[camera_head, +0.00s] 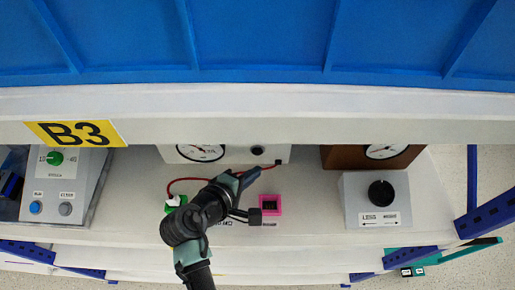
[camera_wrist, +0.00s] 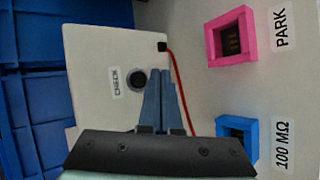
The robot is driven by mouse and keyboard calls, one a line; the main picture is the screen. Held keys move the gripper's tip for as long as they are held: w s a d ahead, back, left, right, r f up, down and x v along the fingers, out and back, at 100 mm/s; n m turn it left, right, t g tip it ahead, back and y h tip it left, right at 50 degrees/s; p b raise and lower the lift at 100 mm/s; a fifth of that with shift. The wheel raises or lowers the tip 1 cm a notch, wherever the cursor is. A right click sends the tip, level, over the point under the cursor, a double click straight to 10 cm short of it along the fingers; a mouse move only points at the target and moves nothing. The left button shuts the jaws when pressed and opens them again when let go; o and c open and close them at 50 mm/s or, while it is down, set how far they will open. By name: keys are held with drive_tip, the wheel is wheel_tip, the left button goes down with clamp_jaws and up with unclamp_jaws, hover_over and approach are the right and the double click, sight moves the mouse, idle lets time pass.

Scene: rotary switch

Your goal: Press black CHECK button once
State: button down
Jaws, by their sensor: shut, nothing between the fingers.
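The black CHECK button (camera_wrist: 137,80) is a round knob on the face of a white box (camera_wrist: 92,50), beside a CHECK label (camera_wrist: 115,80). In the head view a small black knob (camera_head: 257,150) shows on the white gauge box (camera_head: 225,154), just above my gripper. My gripper (camera_wrist: 160,74) is shut and empty. In the wrist view its blue-grey fingertips lie just right of the button and overlap its edge in the picture; I cannot tell whether they touch. In the head view my gripper (camera_head: 254,172) reaches toward the box front.
A red cable (camera_wrist: 176,82) runs from a black plug (camera_wrist: 162,47) on the box past my fingers. A pink PARK socket (camera_wrist: 232,37) and a blue 100 MΩ socket (camera_wrist: 237,128) lie nearby. A grey dial box (camera_head: 378,200) stands right.

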drive_tip(key=shift+s+r+p, duration=0.1)
drive_tip(key=shift+s+p, duration=0.35)
drive_tip(key=shift+s, duration=0.95)
